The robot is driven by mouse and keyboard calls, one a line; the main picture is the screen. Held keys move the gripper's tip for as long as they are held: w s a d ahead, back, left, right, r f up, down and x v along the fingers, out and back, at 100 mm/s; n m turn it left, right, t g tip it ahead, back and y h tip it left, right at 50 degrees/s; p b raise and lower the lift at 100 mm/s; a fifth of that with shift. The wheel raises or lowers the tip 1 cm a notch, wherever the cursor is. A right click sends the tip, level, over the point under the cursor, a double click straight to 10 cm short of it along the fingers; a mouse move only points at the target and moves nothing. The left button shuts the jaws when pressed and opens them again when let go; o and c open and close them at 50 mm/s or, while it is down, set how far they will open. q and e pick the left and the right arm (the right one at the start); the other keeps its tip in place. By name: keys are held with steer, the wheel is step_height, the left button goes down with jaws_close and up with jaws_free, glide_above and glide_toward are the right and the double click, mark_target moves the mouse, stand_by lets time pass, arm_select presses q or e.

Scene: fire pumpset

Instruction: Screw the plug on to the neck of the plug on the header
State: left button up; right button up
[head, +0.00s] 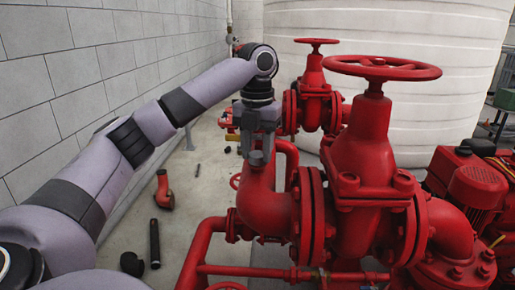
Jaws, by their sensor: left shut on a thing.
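My left arm reaches in from the left, and its gripper (259,145) points down over a red pipe elbow (264,205) of the header. The gripper is shut on a small dark grey plug (257,158), which shows just below the fingertips. The plug is upright, at the top of the elbow. The neck is hidden behind the plug and the fingers, so I cannot tell whether the plug touches it. My right gripper is not in view.
Red valves with handwheels (382,68) stand close to the right of the gripper. A grey block wall (90,75) is on the left. A loose red elbow (163,190) and a black pipe (155,243) are on the floor. A white tank (430,110) stands behind.

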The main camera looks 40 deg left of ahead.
arm_select(q)
steer(key=o, duration=0.7)
steer(key=shift+a+r, duration=0.2)
steer(key=shift+a, duration=0.05)
steer(key=shift+o, duration=1.1)
steer(key=shift+f, duration=0.15)
steer(key=n, duration=0.5)
steer(key=shift+d+f+n, duration=0.1)
steer(key=shift+n, duration=0.3)
steer(key=n, duration=1.7)
steer(key=shift+d, duration=0.15)
